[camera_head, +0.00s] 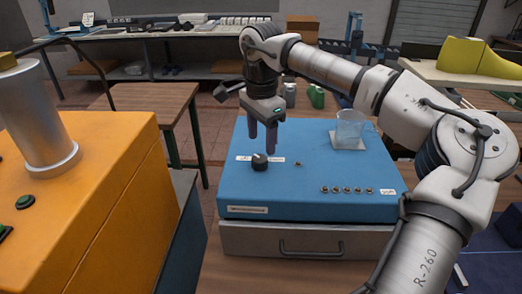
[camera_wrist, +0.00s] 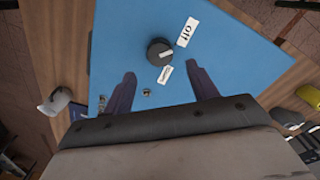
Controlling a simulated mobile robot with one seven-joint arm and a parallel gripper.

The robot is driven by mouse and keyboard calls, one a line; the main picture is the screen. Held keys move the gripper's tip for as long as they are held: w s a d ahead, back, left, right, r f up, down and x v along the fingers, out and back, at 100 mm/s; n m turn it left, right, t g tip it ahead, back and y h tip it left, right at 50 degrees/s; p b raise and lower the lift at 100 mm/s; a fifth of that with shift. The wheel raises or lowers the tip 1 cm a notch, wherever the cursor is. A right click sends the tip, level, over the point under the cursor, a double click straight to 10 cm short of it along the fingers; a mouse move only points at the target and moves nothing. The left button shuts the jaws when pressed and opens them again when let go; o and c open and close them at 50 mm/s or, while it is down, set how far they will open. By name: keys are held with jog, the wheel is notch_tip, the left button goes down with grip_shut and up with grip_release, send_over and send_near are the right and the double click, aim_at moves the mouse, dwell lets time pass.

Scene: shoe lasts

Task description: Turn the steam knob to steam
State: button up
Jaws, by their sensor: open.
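The steam knob (camera_head: 260,162) is a black round knob on top of a blue box (camera_head: 230,190). In the wrist view the knob (camera_wrist: 160,52) shows a pale pointer mark on its right side, toward the white "off" label (camera_wrist: 186,33). A second small white label (camera_wrist: 165,73), its text unclear, lies just beside the knob. My gripper (camera_head: 262,150) points down above the box, close behind the knob in the head view. Its two fingers (camera_wrist: 161,73) are apart and empty, and the knob lies just beyond their tips in the wrist view.
A clear beaker (camera_head: 350,130) stands on a white pad at the box's back right. Several small buttons (camera_head: 347,190) line the front right of the box top. A drawer unit (camera_head: 300,240) is below. An orange machine (camera_head: 90,180) stands at the left.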

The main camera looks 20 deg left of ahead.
aim_at(261, 157)
notch_tip(261, 157, down, 6)
jog(key=shift+r+p, duration=0.15)
jog(key=shift+p, duration=0.4)
jog(key=c, duration=1)
